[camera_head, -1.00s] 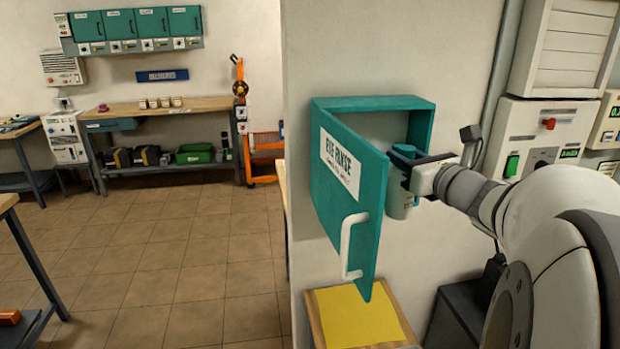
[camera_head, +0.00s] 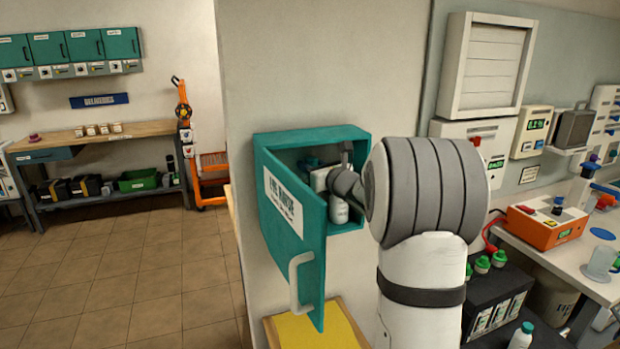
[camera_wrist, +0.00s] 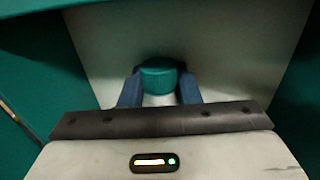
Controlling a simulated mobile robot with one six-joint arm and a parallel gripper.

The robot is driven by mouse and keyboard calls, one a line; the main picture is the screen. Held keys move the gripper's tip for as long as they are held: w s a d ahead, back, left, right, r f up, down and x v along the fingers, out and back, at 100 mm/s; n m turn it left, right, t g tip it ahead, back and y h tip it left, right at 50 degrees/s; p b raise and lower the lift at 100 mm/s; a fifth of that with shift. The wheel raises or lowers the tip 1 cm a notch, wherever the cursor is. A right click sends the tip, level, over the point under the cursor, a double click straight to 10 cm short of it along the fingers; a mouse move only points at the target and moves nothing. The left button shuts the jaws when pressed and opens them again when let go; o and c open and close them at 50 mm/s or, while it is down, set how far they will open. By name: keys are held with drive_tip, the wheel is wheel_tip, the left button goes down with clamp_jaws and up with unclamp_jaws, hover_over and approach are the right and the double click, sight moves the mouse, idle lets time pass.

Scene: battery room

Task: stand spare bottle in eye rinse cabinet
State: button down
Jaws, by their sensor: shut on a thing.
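The eye rinse cabinet (camera_head: 345,134) is a teal box on the wall, its labelled door (camera_head: 290,229) swung open toward the left. My gripper (camera_wrist: 159,88) is inside the cabinet, its two blue fingers shut on the spare bottle. The bottle's teal cap (camera_wrist: 158,72) shows between the fingers in the wrist view, with a little of its white body below. In the head view the bottle's pale lower body (camera_head: 338,211) shows close above the cabinet floor. Whether it touches the floor cannot be told. My arm covers the cabinet's right part.
The door's white handle (camera_head: 297,283) sticks out toward the front. A yellow-topped surface (camera_head: 305,330) lies below. At the right are a bench with an orange device (camera_head: 543,228), dark batteries (camera_head: 500,290) and another teal-capped bottle (camera_head: 521,336). The floor at left is clear.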

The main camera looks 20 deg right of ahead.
wheel_tip(320, 180, down, 4)
drive_tip(key=shift+s+r+p, duration=0.1)
drive_tip(key=shift+r+p, duration=0.05)
drive_tip(key=shift+p, duration=0.35)
drive_tip(key=shift+w+f+p, duration=0.3)
drive_tip(key=shift+f+p, duration=0.1)
drive_tip(key=shift+f, duration=0.1)
drive_tip(key=shift+s, duration=0.1)
drive_tip(key=shift+f, duration=0.2)
drive_tip(key=c, duration=1.1)
unclamp_jaws()
drive_tip(key=shift+o, duration=0.2)
